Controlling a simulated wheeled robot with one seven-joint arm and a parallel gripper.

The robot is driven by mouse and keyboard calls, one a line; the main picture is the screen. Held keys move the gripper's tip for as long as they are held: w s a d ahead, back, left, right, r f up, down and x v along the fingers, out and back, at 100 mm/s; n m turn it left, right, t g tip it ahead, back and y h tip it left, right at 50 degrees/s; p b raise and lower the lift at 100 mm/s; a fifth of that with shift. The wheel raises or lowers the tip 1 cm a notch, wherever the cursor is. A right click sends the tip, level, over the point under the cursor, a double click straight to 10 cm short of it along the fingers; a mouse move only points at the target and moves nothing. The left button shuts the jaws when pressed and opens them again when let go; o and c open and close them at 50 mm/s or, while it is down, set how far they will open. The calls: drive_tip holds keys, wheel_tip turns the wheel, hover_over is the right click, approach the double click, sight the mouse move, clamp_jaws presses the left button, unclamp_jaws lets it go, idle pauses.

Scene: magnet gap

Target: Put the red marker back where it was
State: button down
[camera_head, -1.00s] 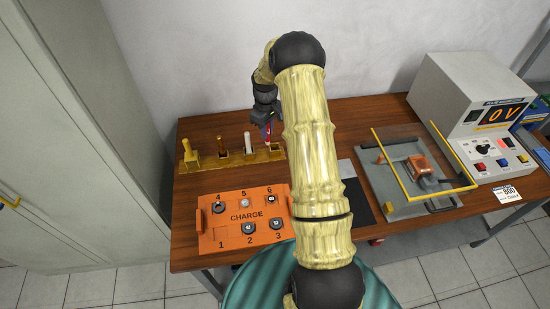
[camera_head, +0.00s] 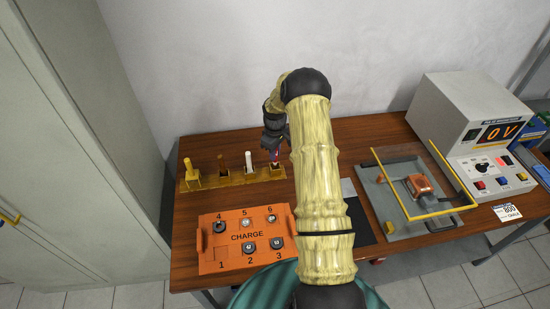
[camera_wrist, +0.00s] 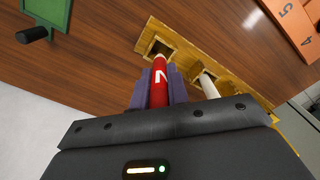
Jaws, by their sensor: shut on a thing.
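My gripper (camera_head: 273,151) is shut on the red marker (camera_wrist: 159,88), which has a white letter on its side. The purple fingers (camera_wrist: 158,82) grip it on both sides in the wrist view. The marker's far end lies at the edge of an open square socket (camera_wrist: 159,48) at the end of the yellow-brown holder (camera_wrist: 228,74). I cannot tell whether the tip is inside the socket. In the head view the marker is mostly hidden, above the right end of the holder (camera_head: 232,179).
An orange CHARGE tray (camera_head: 205,268) lies in front. A grey fixture with a yellow frame (camera_head: 428,213) and a meter box (camera_head: 455,100) stand right.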

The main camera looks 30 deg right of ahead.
drive_tip(key=shift+a, duration=0.15)
drive_tip(key=shift+s+f, duration=0.1)
drive_tip(key=shift+f, duration=0.15)
drive_tip(key=f+p, duration=0.1)
drive_tip(key=f, duration=0.2)
drive_tip(key=shift+d, duration=0.2)
drive_tip(key=shift+f, duration=0.1)
drive_tip(key=shift+f, duration=0.15)
drive_tip(key=c, duration=1.4)
unclamp_jaws()
drive_tip(key=shift+a, duration=0.1)
drive_tip(key=shift+o, duration=0.2)
wheel_tip(320, 180, up, 12)
drive_tip(key=b, duration=0.2)
drive_tip(key=shift+b, duration=0.4)
